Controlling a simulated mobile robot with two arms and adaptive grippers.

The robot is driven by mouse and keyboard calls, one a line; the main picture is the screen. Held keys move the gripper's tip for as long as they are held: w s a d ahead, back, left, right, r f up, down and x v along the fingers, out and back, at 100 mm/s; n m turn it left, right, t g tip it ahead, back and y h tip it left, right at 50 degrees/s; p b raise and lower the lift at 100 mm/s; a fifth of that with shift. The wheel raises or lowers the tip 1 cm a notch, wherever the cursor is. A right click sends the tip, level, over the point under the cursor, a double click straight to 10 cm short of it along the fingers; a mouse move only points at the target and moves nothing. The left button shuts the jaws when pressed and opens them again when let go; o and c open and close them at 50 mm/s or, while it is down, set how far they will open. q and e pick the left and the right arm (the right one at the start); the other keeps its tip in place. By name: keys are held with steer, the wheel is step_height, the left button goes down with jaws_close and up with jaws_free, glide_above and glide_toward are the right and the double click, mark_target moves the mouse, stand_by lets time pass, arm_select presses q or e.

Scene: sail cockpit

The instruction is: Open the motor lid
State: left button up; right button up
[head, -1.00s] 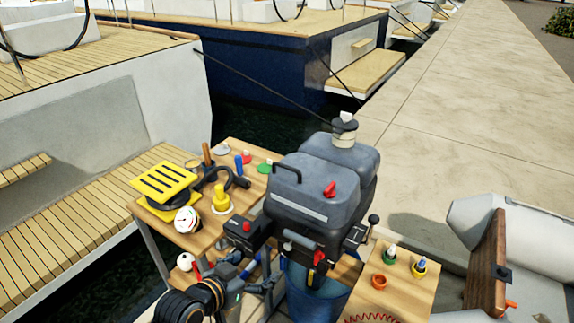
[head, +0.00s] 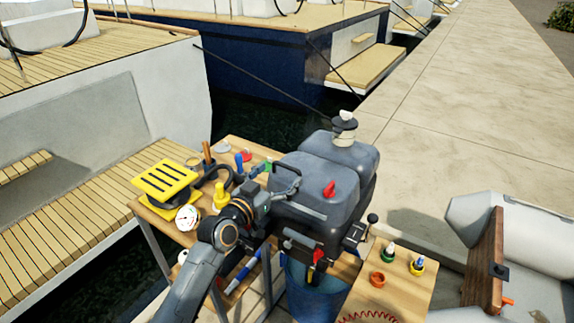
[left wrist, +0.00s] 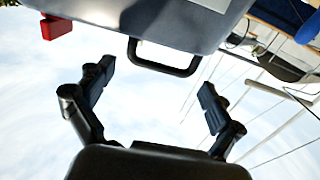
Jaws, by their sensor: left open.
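The grey motor lid (head: 322,208) sits on top of the outboard motor and looks closed. The lid (left wrist: 175,20) fills the top of that view. My right gripper is out of view.
A wooden table (head: 235,148) at the left holds a yellow slotted block (head: 165,180), a gauge (head: 187,217) and small coloured parts. A wooden board (head: 400,295) at the right holds small pots. A blue bucket (head: 318,292) stands below the motor.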

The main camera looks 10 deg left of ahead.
mark_target(287, 167)
arm_select(q)
steer(key=shift+x, duration=2.05)
